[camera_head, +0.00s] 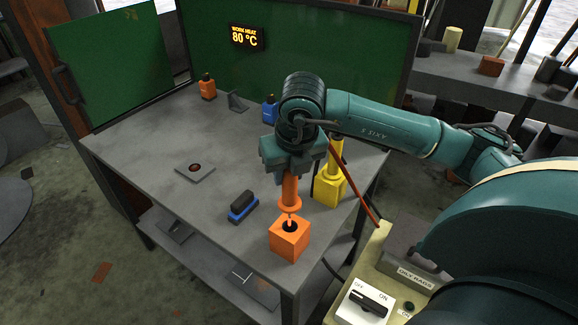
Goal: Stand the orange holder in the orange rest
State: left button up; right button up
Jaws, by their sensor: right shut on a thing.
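My right gripper (290,170) is shut on the orange holder (290,194) and points down near the table's right front corner. The holder is upright, with a wider collar low on it and a thin lower end. The orange rest (289,241) is a block with a dark round hole in its top, standing near the table's front edge. The holder's lower end is at or just above that hole. I cannot tell whether it is inside. My left gripper is not in view.
A yellow holder stands in a yellow rest (329,189) close behind on the right. Orange (207,89) and blue (269,110) bottles stand behind.

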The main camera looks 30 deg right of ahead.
aim_at(289, 198)
notch_tip(289, 198, down, 4)
jog(key=shift+r+b, duration=0.1)
jog(key=shift+b, duration=0.8)
notch_tip(289, 198, down, 2)
jog(key=shift+f+b, duration=0.1)
jog(key=shift+b, duration=0.5)
jog(key=shift+f+b, duration=0.35)
jog(key=shift+b, duration=0.05)
jog(key=shift+f, duration=0.2)
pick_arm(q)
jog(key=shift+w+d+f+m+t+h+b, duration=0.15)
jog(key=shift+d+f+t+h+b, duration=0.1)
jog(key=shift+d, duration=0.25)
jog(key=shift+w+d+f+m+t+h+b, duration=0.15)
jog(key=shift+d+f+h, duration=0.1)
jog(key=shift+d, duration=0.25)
pick_arm(e)
jog(key=shift+f, duration=0.1)
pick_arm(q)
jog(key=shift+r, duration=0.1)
pick_arm(e)
jog(key=o, duration=1)
jog(key=shift+o, duration=0.2)
